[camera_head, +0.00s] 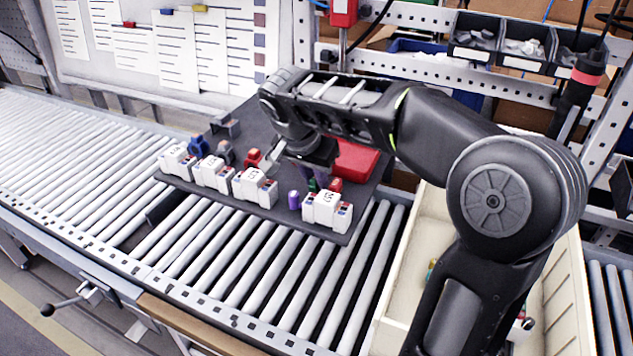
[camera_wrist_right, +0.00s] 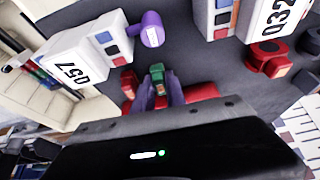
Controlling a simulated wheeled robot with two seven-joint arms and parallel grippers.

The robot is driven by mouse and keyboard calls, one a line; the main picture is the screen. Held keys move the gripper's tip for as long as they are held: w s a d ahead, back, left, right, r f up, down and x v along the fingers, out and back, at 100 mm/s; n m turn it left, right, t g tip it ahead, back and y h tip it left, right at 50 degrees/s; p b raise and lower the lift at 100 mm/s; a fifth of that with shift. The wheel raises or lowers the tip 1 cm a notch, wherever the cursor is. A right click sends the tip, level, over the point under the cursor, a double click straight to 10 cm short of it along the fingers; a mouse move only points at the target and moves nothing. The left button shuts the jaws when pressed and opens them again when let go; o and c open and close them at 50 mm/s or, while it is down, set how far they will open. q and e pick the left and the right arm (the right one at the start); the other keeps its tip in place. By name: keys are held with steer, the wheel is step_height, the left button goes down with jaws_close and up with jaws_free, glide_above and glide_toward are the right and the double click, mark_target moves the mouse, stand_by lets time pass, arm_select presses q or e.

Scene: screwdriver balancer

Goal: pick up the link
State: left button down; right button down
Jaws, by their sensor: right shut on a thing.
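Several white blocks with printed numbers stand along the front of a dark board (camera_head: 240,150). The right-end block (camera_head: 326,210) has "057" on it in the wrist view (camera_wrist_right: 80,62). My right gripper (camera_head: 316,178) points down over the board, behind that block. In the wrist view its fingers (camera_wrist_right: 160,95) are shut on a small green link (camera_wrist_right: 157,73) with an orange-brown face. The green piece shows only partly in the head view (camera_head: 313,185). Whether it touches the board I cannot tell. My left gripper is not in view.
A purple cylinder (camera_head: 294,200) and a red piece (camera_head: 335,185) are close to the gripper. Red and blue pieces stand behind the other blocks. A red flat box (camera_head: 356,160) is at the board's right. The board lies on a roller conveyor (camera_head: 230,265); a cream bin (camera_head: 395,300) is right.

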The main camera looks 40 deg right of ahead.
steer(key=shift+r, duration=0.15)
steer(key=shift+r, duration=0.3)
step_height(320, 180, up, 6)
steer(key=shift+r, duration=0.1)
step_height(320, 180, up, 3)
steer(key=shift+p, duration=1.2)
